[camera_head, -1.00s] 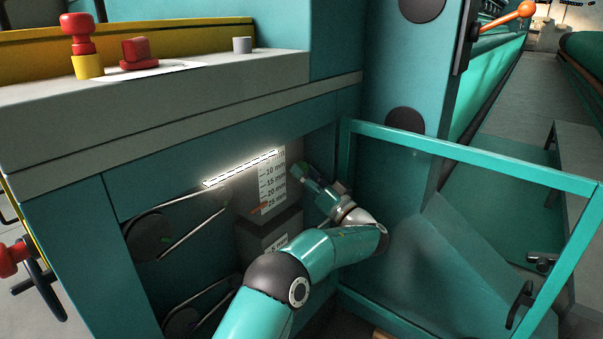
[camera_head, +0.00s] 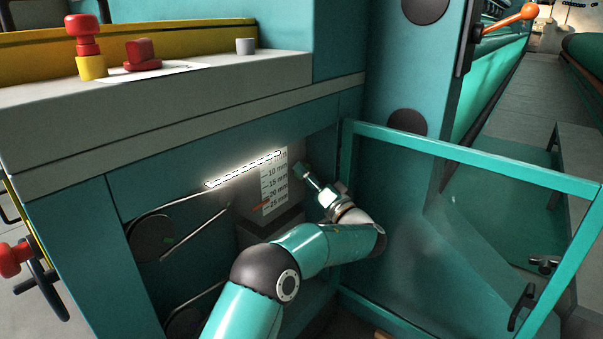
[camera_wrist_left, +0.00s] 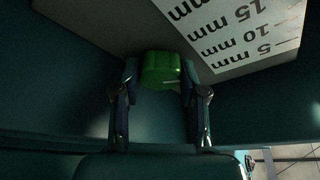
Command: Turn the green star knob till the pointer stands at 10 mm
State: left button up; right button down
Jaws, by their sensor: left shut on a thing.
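The green star knob (camera_wrist_left: 162,70) shows in the left wrist view between the two fingers of my left gripper (camera_wrist_left: 160,88), which is shut on it. In the head view my left gripper (camera_head: 303,173) reaches into the open cabinet, just right of the scale; the knob is hard to make out there. The white scale plate (camera_head: 275,185) reads in mm, with smaller numbers higher up; it also shows in the wrist view (camera_wrist_left: 235,35). The orange-red pointer (camera_head: 261,206) stands low on the scale, near the 25 mm mark. My right gripper is not in view.
A lit strip (camera_head: 243,169) runs above the scale. Belts and a dark pulley (camera_head: 150,240) lie to the left. The teal-framed door (camera_head: 470,158) stands open on the right. A red button (camera_head: 84,27) and red knob (camera_head: 141,54) are on the ledge above.

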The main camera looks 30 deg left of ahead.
pick_arm(q)
jog(key=m+g+h+p, duration=0.1)
jog(key=m+h+p, duration=0.1)
jog(key=m+p, duration=0.4)
jog(key=m+g+h+p, duration=0.1)
jog(key=m+h+p, duration=0.1)
jog(key=m+p, duration=0.5)
jog(key=m+g+h+p, duration=0.1)
jog(key=m+h+p, duration=0.1)
jog(key=m+p, duration=0.5)
jog(key=shift+w+d+h+p, duration=0.15)
jog(key=shift+d+h+p, duration=0.2)
jog(key=shift+p, duration=0.4)
jog(key=o, duration=0.9)
jog(key=shift+f, duration=0.1)
jog(key=shift+a, duration=0.1)
jog(key=v, duration=1.2)
jog(key=shift+w, duration=0.1)
